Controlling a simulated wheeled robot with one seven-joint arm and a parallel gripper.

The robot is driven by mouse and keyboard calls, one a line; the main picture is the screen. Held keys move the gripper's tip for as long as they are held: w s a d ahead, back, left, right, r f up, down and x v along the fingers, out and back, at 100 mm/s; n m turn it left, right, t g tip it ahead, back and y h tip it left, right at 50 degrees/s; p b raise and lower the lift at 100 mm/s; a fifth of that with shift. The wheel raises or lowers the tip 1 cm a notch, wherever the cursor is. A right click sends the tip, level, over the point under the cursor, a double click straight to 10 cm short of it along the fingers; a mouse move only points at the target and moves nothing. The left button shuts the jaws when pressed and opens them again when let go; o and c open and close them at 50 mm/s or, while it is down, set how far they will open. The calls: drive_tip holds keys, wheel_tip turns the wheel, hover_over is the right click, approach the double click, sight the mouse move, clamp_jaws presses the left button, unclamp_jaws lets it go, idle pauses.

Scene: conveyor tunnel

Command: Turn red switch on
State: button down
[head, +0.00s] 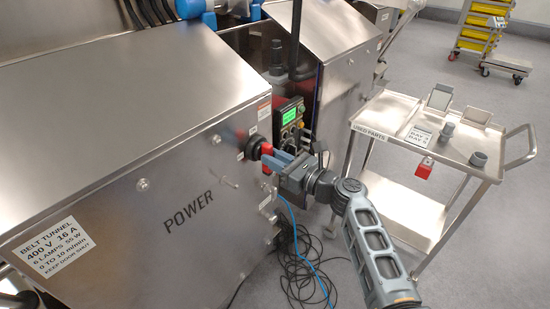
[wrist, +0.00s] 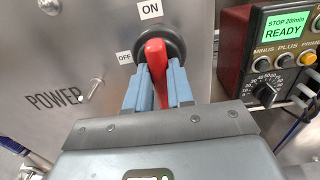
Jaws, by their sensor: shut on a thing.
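The red switch handle (head: 266,152) stands out from a round black base on the side of the steel cabinet. In the wrist view the red handle (wrist: 157,62) is upright between the blue fingers of my gripper (wrist: 156,78), which are shut on it from both sides. My gripper (head: 277,160) also shows at the switch in the head view. An ON label (wrist: 150,9) sits above the base and an OFF label (wrist: 124,58) to its left. The handle's upper end points roughly up towards ON, leaning slightly left. The fingers hide part of its lower end.
A control box (wrist: 270,65) with a green screen reading READY is close on the right. The steel cabinet (head: 130,130) fills the left. A trolley (head: 400,118) with small parts stands at right. Cables (head: 298,270) lie on the floor below.

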drive_tip(key=shift+f, duration=0.1)
drive_tip(key=c, duration=1)
unclamp_jaws()
drive_tip(key=shift+v, duration=3.95)
